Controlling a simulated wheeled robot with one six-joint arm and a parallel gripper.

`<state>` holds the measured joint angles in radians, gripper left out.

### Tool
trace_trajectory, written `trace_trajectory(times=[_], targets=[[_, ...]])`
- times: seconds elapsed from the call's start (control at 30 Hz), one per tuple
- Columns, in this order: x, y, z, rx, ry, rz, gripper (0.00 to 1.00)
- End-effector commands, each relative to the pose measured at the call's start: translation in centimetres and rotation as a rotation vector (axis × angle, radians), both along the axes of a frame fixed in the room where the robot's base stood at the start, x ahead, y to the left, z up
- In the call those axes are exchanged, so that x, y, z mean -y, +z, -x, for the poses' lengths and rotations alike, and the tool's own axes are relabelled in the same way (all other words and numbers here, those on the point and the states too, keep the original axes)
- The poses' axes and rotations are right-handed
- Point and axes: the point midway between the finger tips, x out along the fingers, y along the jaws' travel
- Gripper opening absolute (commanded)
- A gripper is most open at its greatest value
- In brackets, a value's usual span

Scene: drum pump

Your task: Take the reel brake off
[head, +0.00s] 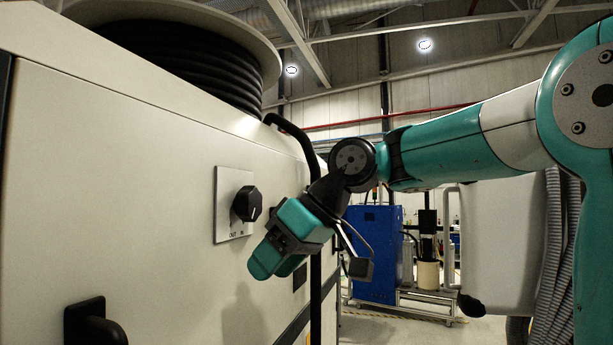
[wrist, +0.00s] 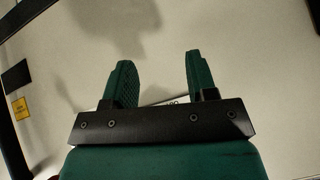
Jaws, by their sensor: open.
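A cable reel (head: 190,57) wound with thick black hose sits on top of a pale cabinet (head: 130,160) in the head view. A black rotary knob (head: 246,204) is on a light square plate (head: 229,232) marked "OUT" and "IN" on the cabinet's side. No part is plainly labelled as the reel brake. My teal gripper (head: 268,263) is just below and right of the knob, apart from it. In the wrist view its two fingers (wrist: 158,65) are spread with bare panel between them. A small lettered edge (wrist: 172,103) is mostly hidden behind the gripper body.
A black handle (head: 95,325) juts from the cabinet at lower left. A black hose (head: 292,130) runs down the cabinet's far edge. A yellow label (wrist: 20,108) shows in the wrist view. A blue cabinet (head: 375,250) stands behind on the floor.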

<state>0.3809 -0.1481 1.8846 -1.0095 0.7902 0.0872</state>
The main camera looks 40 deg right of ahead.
Motion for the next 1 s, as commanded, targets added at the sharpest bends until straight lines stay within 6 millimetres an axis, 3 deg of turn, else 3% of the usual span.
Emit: trace_trajectory(times=[0.03, 0.1, 0.2, 0.33, 0.43, 0.57, 1.0], targets=[[3.6, 5.7, -1.2, 0.065, -0.044, 0.025, 0.52], [7.5, 10.3, -1.6, 0.135, -0.075, 0.071, 0.52], [12.1, 15.1, -1.0, 0.201, -0.11, 0.146, 0.52], [15.8, 18.5, 0.3, 0.243, -0.137, 0.225, 0.52], [16.9, 19.3, 0.9, 0.254, -0.144, 0.256, 0.52], [17.1, 18.3, 0.3, 0.256, -0.144, 0.264, 0.52], [15.1, 11.7, -6.2, 0.253, -0.141, 0.259, 0.52]])
